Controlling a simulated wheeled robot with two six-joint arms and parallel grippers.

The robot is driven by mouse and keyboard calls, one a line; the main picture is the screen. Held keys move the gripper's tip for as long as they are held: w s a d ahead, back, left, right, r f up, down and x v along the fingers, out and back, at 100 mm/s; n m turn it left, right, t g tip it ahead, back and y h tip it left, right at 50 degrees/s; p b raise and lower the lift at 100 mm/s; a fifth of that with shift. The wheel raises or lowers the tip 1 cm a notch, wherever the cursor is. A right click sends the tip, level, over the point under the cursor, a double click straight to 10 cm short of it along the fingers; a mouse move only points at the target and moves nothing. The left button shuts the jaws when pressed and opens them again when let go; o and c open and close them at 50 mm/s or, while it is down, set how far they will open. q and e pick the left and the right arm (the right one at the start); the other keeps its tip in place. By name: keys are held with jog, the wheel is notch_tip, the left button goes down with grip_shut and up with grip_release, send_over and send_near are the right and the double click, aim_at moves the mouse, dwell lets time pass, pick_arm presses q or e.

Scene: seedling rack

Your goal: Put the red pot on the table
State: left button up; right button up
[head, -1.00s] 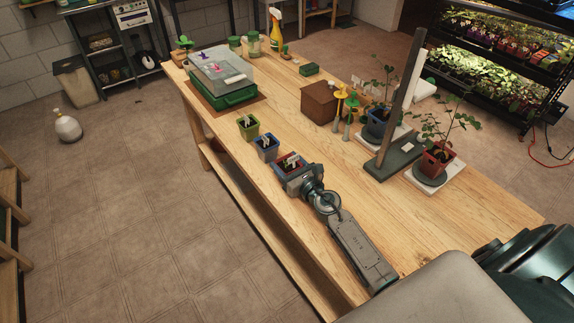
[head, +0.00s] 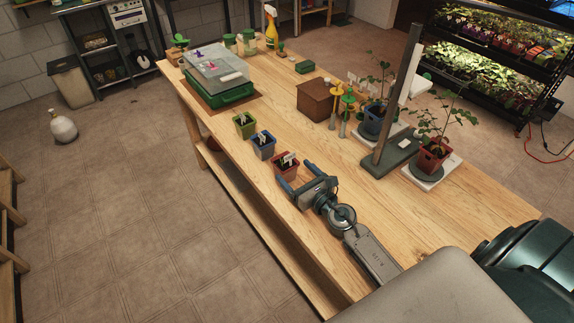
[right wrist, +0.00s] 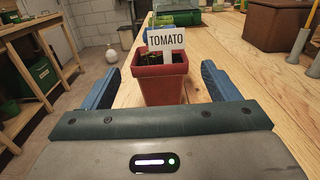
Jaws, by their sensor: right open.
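The small red pot (head: 286,168) stands upright on the wooden table (head: 365,218), near its long left edge. In the right wrist view the red pot (right wrist: 162,82) holds dark soil and a white TOMATO label, and stands straight ahead. My right gripper (head: 296,176) is open, with its blue fingers pointing at the pot from the near side. In the right wrist view the gripper (right wrist: 160,75) has a finger on each side of the pot's near part, with gaps and no contact seen. My left gripper is not in view.
A blue pot (head: 263,147) and a green pot (head: 244,126) stand in line beyond the red one. A green tray with a clear lid (head: 222,92) is farther back. A grey post stand (head: 390,160) and larger potted plants stand right. The near table is clear.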

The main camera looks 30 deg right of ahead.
jog(key=s, duration=0.3)
jog(key=s+b, duration=0.1)
jog(key=shift+s+d+f, duration=0.1)
jog(key=shift+s+d, duration=0.05)
jog(key=shift+d, duration=0.15)
jog(key=shift+s, duration=0.55)
